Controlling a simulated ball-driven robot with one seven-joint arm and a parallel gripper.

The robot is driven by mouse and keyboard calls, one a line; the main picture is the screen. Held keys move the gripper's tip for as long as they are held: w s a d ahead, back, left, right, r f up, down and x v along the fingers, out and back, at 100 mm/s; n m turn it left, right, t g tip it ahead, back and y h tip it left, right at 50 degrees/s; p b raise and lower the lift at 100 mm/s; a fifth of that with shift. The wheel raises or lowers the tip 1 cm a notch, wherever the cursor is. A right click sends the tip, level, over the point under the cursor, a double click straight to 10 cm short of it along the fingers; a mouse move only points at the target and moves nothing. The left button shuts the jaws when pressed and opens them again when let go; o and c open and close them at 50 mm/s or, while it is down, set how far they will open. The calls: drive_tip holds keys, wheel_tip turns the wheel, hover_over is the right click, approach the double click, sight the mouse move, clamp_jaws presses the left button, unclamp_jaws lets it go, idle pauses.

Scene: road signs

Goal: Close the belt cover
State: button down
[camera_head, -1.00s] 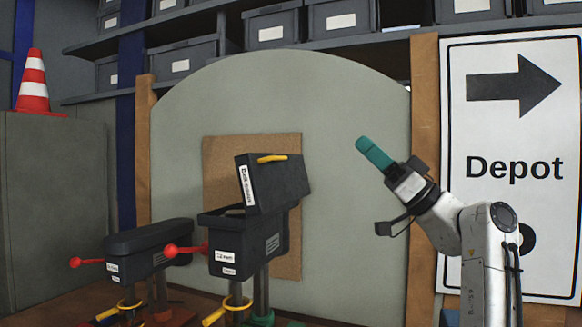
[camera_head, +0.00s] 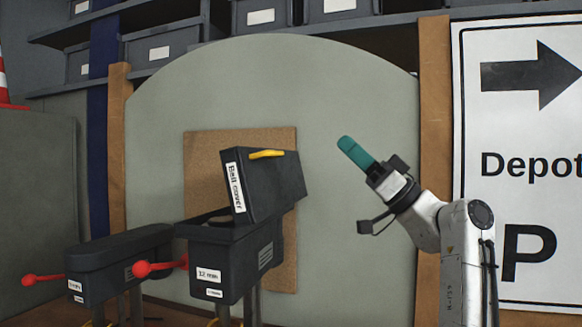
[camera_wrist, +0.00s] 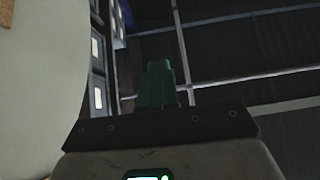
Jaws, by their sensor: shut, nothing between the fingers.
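The belt cover (camera_head: 262,184) is a dark lid with a white "Belt cover" label and a yellow handle (camera_head: 267,154) on top. It stands tilted open above a dark box (camera_head: 232,262) labelled "12 mm" with a red-knobbed lever (camera_head: 160,267). My gripper (camera_head: 345,143), with teal fingers, is shut and empty. It points up and left, to the right of the cover and apart from it. In the wrist view the teal fingers (camera_wrist: 157,84) are together with nothing between them.
A second dark box (camera_head: 118,262) with its lid down stands left of the first. A rounded grey-green panel (camera_head: 345,90) with a cork board (camera_head: 203,170) is behind. A Depot sign (camera_head: 520,200) stands at right; shelves with grey bins (camera_head: 150,45) run above.

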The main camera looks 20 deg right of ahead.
wheel_tip(320, 180, down, 9)
drive_tip(key=b, duration=0.9)
drive_tip(key=w+a+f+p+x, duration=0.1)
drive_tip(key=p+x, duration=0.5)
drive_tip(key=x, duration=0.7)
drive_tip(key=shift+w+a+f, duration=0.2)
drive_tip(key=shift+w+f, duration=0.1)
drive_tip(key=shift+f, duration=0.3)
drive_tip(key=shift+a+r, duration=0.1)
drive_tip(key=shift+r, duration=0.05)
